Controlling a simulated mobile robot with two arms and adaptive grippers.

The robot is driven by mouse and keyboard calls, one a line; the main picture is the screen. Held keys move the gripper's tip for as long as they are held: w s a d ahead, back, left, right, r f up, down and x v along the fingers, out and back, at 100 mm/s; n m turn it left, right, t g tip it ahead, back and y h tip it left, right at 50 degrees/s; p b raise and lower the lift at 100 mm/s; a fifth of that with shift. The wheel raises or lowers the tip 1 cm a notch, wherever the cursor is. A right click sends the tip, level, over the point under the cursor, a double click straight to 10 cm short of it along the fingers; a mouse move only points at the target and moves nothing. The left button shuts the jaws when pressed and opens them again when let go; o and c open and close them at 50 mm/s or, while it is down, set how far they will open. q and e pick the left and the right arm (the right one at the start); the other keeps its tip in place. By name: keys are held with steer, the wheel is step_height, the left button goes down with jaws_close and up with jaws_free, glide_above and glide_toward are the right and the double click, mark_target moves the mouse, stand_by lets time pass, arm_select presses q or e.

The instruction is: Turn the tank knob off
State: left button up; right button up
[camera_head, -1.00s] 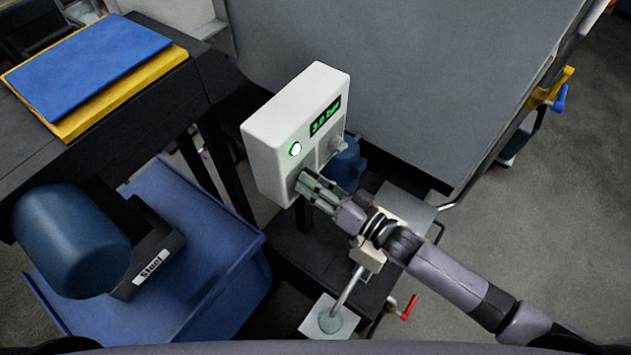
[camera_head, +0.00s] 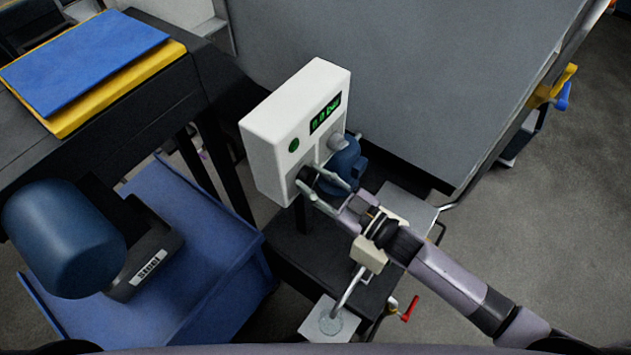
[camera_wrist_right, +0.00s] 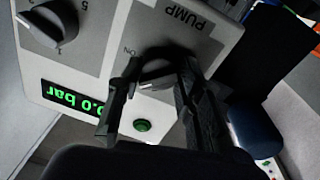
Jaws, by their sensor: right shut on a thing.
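A white control box (camera_head: 262,165) stands in the middle of the head view. Its lower dark knob (camera_head: 306,176) also shows in the right wrist view (camera_wrist_right: 157,72), on a plate marked PUMP with ON beside it. My right gripper (camera_head: 325,189) has a finger on each side of this knob and is shut on it; its fingers partly hide it. A second knob (camera_head: 337,142) with numbers around it is free; it shows in the wrist view too (camera_wrist_right: 48,25). The green display (camera_head: 325,115) reads 0.0 bar. The green lamp (camera_head: 294,145) is dim. My left gripper is out of view.
A grey machine panel (camera_head: 400,80) rises behind.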

steer(key=n+b, duration=0.1)
steer(key=n, duration=0.3)
steer(key=n+b, duration=0.1)
steer(key=n, duration=0.4)
steer(key=shift+f+g+y, duration=0.1)
steer(key=shift+g+y, duration=0.3)
steer(key=shift+n, duration=0.4)
steer(key=o, duration=1.2)
steer(key=shift+c, duration=0.2)
steer(key=shift+d, duration=0.1)
